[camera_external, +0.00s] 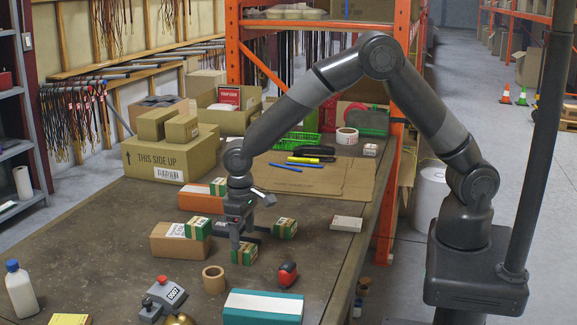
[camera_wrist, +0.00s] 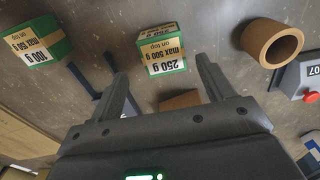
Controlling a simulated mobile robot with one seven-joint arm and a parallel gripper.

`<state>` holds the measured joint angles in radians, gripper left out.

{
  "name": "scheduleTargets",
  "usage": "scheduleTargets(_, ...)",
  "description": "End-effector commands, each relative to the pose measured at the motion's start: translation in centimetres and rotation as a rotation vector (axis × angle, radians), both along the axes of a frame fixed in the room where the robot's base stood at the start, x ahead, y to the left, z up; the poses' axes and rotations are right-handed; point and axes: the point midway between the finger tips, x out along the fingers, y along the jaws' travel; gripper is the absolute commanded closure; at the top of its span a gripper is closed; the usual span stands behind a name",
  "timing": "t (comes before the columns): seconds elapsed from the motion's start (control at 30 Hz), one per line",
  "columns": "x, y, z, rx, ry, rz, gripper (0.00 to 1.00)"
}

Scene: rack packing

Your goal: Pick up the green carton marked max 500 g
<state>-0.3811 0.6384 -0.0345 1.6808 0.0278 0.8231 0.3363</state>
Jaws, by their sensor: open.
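The green carton marked 250 g and max 500 g (camera_wrist: 165,62) lies just beyond my fingertips in the wrist view, between their lines. It seems to be the small green and tan carton (camera_external: 244,255) under my gripper in the external view. My gripper (camera_external: 250,237) is open and empty, pointing down at the table; in the wrist view, its two fingers (camera_wrist: 163,76) stand apart, short of the carton. Another green carton (camera_wrist: 32,46), marked 100 g, stands to the left in the wrist view.
A brown ring (camera_external: 213,279) stands close to the carton, also in the wrist view (camera_wrist: 270,45). The brown box (camera_external: 178,245) is left of my gripper. A red and black object (camera_external: 287,274), a white-and-teal box (camera_external: 262,306) and a red-buttoned device (camera_external: 163,297) lie in front.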

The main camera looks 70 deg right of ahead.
Motion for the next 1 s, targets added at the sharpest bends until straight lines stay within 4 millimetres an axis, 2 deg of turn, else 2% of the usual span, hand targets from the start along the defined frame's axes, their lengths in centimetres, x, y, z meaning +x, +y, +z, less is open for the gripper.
scheduleTargets(0.4, -0.4, 0.5, -4.9, 0.000, 0.001, -0.001, 0.25)
scheduleTargets(0.63, -0.4, 0.5, -5.1, 0.000, 0.000, 0.000, 0.26)
scheduleTargets(1.0, -0.4, 0.5, -5.1, 0.000, 0.000, 0.000, 0.57)
